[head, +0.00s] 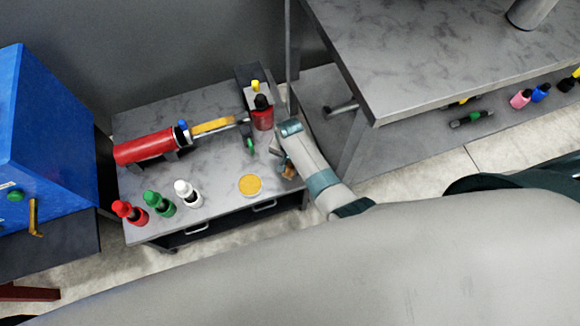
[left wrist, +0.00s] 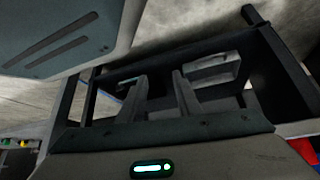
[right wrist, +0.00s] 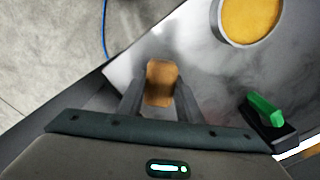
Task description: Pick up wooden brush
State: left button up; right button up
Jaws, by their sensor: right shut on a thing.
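The wooden brush (right wrist: 161,82) shows in the right wrist view as a brown wooden block between the two fingers of my right gripper (right wrist: 158,100). The gripper is shut on it, over the edge of the grey work table. In the head view the brush (head: 289,172) is a small brown patch beside my right gripper (head: 281,158), at the table's right side; most of it is hidden. My left gripper (left wrist: 158,92) shows only in the left wrist view. Its fingers are apart with nothing seen between them.
The grey table (head: 222,190) carries a yellow round dish (head: 250,185), red (head: 130,212), green (head: 159,203) and white (head: 188,193) bottles, a red cylinder (head: 146,146) and a red container (head: 262,115). A taller bench (head: 450,60) stands right; a blue cabinet (head: 45,130) stands left.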

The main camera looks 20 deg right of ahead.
aim_at(292, 167)
jog(key=shift+r, duration=0.15)
